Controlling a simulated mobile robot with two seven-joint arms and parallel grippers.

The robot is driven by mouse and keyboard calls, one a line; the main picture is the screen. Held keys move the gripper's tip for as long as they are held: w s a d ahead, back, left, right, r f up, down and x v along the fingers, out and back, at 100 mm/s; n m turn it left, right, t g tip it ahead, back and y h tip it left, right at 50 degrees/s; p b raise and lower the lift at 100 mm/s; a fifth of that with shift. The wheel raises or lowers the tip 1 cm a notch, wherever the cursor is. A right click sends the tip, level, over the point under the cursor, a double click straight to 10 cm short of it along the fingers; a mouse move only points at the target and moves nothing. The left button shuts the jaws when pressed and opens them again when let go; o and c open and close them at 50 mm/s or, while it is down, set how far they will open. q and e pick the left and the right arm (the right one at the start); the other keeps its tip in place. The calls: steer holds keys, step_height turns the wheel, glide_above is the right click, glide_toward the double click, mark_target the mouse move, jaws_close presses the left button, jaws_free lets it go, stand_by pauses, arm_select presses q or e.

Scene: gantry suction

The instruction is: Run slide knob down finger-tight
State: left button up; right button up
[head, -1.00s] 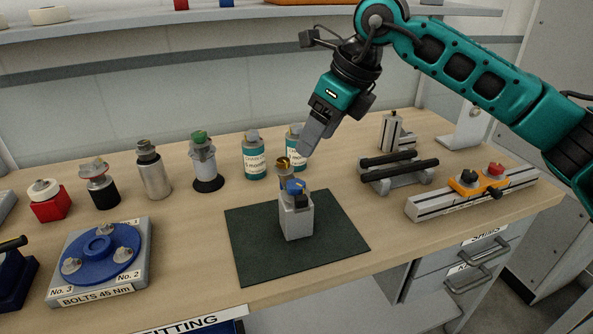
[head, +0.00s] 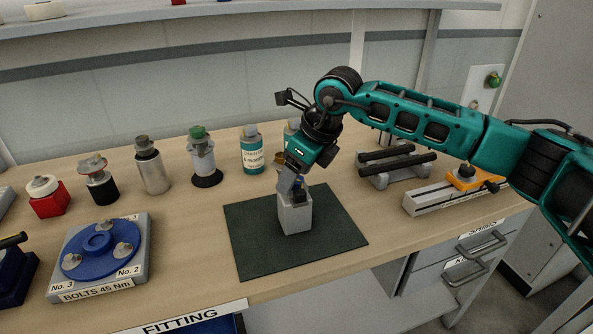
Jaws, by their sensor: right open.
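My right arm covers part of this slide. My left gripper is not in view.
The green mat (head: 255,252) is otherwise clear. Several bottles and fittings stand behind and to the left, among them a labelled bottle (head: 252,155). A blue disc (head: 100,250) on a grey plate sits front left. Black bars on a stand (head: 393,180) lie right of the mat.

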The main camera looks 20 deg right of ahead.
steer(key=c, duration=1.1)
steer(key=shift+o, duration=0.2)
steer(key=shift+f+m, duration=0.1)
steer(key=shift+m, duration=0.2)
steer(key=m+h+b, duration=0.1)
steer(key=m+b, duration=0.1)
steer(key=shift+a+f+m+t, duration=0.1)
steer(key=shift+m+t, duration=0.3)
steer(key=m+h+b, duration=0.1)
steer(key=m+b, duration=0.2)
steer(key=shift+a+m+h, duration=0.1)
steer(key=shift+m+h, duration=0.2)
steer(key=shift+m, duration=0.6)
steer(key=shift+r+m+h+b, duration=0.2)
steer(key=shift+m+h+b, duration=0.2)
steer(key=shift+m+b, duration=0.1)
